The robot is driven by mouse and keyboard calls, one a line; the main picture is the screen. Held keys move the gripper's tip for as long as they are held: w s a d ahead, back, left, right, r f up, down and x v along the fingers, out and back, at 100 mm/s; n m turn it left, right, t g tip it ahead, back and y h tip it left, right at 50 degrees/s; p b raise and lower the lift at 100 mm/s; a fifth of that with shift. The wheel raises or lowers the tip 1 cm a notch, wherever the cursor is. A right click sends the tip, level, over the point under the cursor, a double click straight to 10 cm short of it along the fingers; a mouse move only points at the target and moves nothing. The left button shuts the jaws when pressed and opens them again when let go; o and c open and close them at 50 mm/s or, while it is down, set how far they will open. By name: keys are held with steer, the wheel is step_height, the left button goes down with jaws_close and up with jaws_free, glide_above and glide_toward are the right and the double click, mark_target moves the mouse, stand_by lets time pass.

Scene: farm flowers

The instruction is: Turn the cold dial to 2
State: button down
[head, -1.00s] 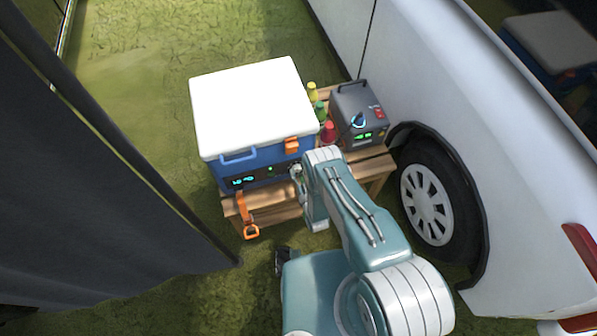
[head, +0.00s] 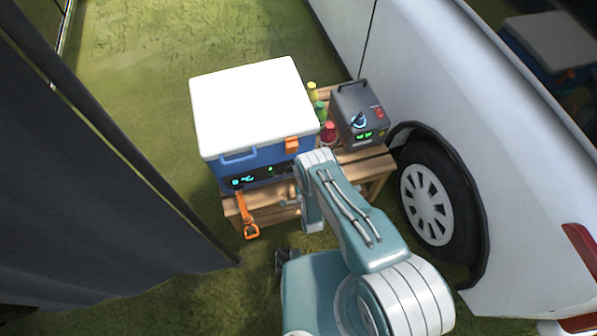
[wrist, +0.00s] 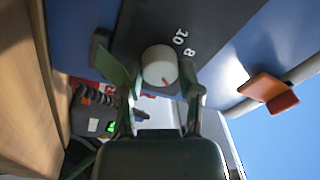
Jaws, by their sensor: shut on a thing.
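The cold dial (wrist: 160,66) is a round pale knob on the dark front panel (wrist: 205,25) of the blue cooler. White numbers 10 and 8 show beside it in the wrist view. A small red mark shows on the knob's lower part. My gripper (wrist: 150,80) is shut on the dial, one finger on each side. In the head view my arm hides the dial and most of the gripper. The cooler (head: 225,160) has a white lid and a lit cyan display (head: 242,181), too small to read surely.
The cooler stands on a wooden pallet table (head: 270,213). Several bottles (head: 320,108) and a grey power box (head: 360,120) with a blue-lit knob are to its right. An orange latch (head: 292,145) and strap (head: 250,230) hang nearby. A white vehicle (head: 440,90) borders the right, a dark curtain (head: 90,200) the left.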

steer(key=m, duration=0.4)
steer(key=shift+f+m+h, duration=0.2)
steer(key=shift+m+h, duration=0.2)
steer(key=shift+s+m+g, duration=0.1)
steer(key=shift+m+g, duration=0.2)
steer(key=shift+m, duration=1.8)
steer(key=shift+d+h, duration=0.1)
steer(key=shift+h, duration=0.2)
steer(key=shift+m, duration=0.3)
steer(key=shift+c, duration=1.6)
jaws_free()
steer(key=shift+f, duration=0.1)
steer(key=shift+o, duration=0.3)
